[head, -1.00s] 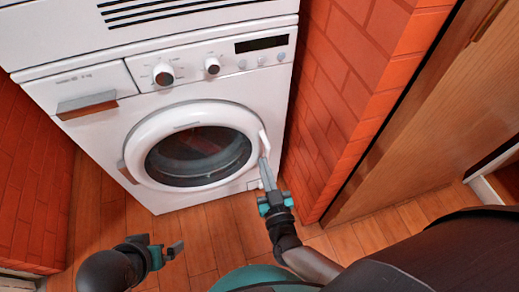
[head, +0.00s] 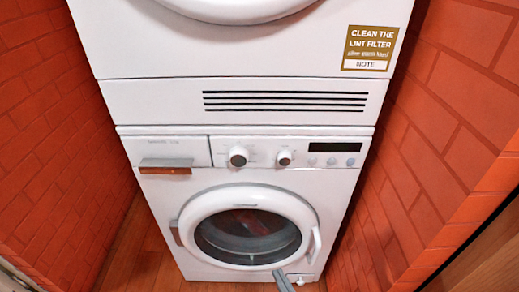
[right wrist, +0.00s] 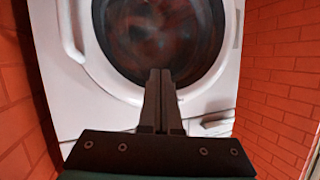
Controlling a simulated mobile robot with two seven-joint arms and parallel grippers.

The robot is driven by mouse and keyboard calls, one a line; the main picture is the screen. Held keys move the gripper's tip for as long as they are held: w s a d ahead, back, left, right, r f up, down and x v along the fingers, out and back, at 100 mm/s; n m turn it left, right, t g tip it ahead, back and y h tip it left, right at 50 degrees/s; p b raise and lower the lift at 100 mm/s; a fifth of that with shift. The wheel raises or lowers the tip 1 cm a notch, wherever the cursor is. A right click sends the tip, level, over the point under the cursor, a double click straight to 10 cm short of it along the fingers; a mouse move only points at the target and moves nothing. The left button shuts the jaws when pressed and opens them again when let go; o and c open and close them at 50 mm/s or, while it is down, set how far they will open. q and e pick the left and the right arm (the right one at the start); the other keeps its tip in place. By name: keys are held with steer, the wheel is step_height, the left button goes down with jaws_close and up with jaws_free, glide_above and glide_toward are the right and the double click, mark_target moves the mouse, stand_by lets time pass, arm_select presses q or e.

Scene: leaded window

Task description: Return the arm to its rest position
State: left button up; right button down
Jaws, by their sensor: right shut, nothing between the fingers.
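The white washing machine (head: 158,210) stands at the bottom of a stack, and its round door (head: 187,219) looks closed. The door handle (head: 316,245) is on the door's right side; it also shows at the left in the right wrist view (right wrist: 70,32). Dark red shapes show in the glass (head: 248,236). The tip of my right gripper (head: 283,280) shows at the bottom edge of the head view, below the door and left of the handle. In the right wrist view its fingers (right wrist: 160,74) are together and empty, in front of the door's rim. My left gripper is out of view.
A second white machine (head: 110,42) sits on top, with a "clean the lint filter" note (head: 370,48). Red brick walls stand close at the left (head: 60,130) and right (head: 450,130). A strip of wooden floor (head: 140,260) shows at lower left.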

steer(key=s+d+r+g+h, duration=0.1)
steer(key=s+d+g+h, duration=0.3)
steer(key=s+d+g, duration=0.6)
arm_select(q)
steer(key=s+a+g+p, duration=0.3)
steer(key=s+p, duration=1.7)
steer(key=p, duration=0.9)
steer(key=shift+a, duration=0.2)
arm_select(e)
steer(key=s+d+g, duration=0.1)
steer(key=s, duration=0.9)
steer(key=s+d+g, duration=0.1)
steer(key=s+d, duration=0.1)
steer(key=s, duration=0.8)
steer(key=shift+s+d+h, duration=0.25)
steer(key=shift+s+h, duration=0.05)
steer(key=shift+s, duration=0.05)
